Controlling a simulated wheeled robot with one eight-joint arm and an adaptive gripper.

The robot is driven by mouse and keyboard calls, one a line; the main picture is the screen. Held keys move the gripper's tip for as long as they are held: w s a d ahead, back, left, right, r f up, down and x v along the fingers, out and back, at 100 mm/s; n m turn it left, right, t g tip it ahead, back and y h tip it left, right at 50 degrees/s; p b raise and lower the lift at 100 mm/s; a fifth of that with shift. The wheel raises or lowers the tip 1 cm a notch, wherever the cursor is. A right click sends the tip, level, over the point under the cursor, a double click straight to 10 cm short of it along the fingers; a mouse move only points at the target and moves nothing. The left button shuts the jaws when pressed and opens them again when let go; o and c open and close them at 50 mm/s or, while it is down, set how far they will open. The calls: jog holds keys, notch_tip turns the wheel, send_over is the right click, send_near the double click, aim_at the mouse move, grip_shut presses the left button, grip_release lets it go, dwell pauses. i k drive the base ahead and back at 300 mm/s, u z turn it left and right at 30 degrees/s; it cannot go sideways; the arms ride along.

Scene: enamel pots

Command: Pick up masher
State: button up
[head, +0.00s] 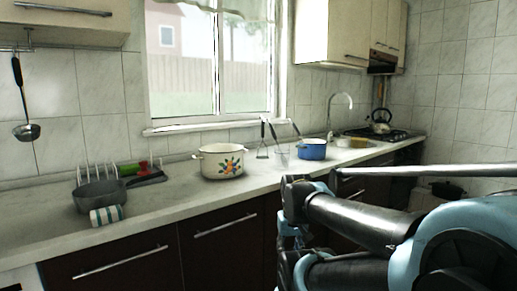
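The likely masher (262,152) stands on the white counter with its black handle up and a wire-like lower end. It is between the white flowered pot and the blue pot. A second dark-handled tool (272,131) stands just right of it, with a pale lower end that is hard to make out. My arm fills the lower right, well in front of the counter tools. I can make out no gripper fingers.
The white flowered pot (220,163) and the blue pot (312,149) flank the tools; a dark handle leans at the blue pot. The counter's left end is bare. A kettle (381,123) stands on the stove.

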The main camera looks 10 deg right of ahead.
aim_at(261, 157)
jog(key=i, duration=0.85)
jog(key=z, duration=0.05)
